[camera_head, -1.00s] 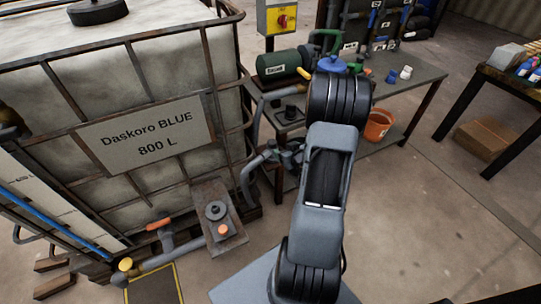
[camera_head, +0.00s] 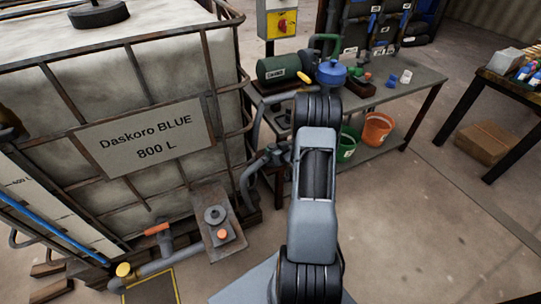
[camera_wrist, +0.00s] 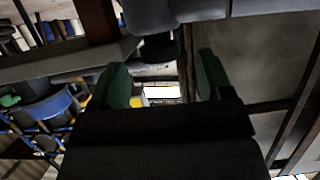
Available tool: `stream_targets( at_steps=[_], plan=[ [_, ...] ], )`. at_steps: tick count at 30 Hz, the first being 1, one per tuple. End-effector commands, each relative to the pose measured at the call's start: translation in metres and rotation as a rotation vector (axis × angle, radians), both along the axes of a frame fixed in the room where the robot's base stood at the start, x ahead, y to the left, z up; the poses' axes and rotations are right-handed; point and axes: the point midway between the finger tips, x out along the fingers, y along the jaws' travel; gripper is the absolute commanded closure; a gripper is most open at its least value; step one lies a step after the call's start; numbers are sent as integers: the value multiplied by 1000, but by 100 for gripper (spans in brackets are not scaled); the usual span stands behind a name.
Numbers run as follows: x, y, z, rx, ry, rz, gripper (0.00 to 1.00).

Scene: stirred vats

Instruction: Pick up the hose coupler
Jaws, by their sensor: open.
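My gripper (camera_wrist: 162,82) is open in the wrist view, its two green-padded fingers apart. A dark grey rounded part (camera_wrist: 157,48) shows beyond and between the fingers, with a bright white patch below it; I cannot tell whether that part is the hose coupler. In the head view my own arm hides the gripper over the near end of the workbench (camera_head: 420,84). A dark fitting (camera_head: 284,121) sits on the bench just left of the arm, partly hidden. I cannot identify the hose coupler for certain in either view.
A caged tank (camera_head: 60,110) labelled Daskoro BLUE stands at left. On the bench are a green cylinder (camera_head: 279,68), a blue pot (camera_head: 331,73) and small white and blue cups. Green (camera_head: 347,146) and orange (camera_head: 376,131) buckets stand beneath.

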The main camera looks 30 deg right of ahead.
Motion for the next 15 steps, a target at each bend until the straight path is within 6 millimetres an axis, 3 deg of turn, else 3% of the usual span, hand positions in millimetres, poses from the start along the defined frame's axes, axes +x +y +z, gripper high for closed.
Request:
stream_targets(
  at_steps=[6, 15],
  plan=[
    [25, -3, -10, 1, 0, 1, 28],
    [31, -3, -12, 1, 0, 0, 28]
  ],
)
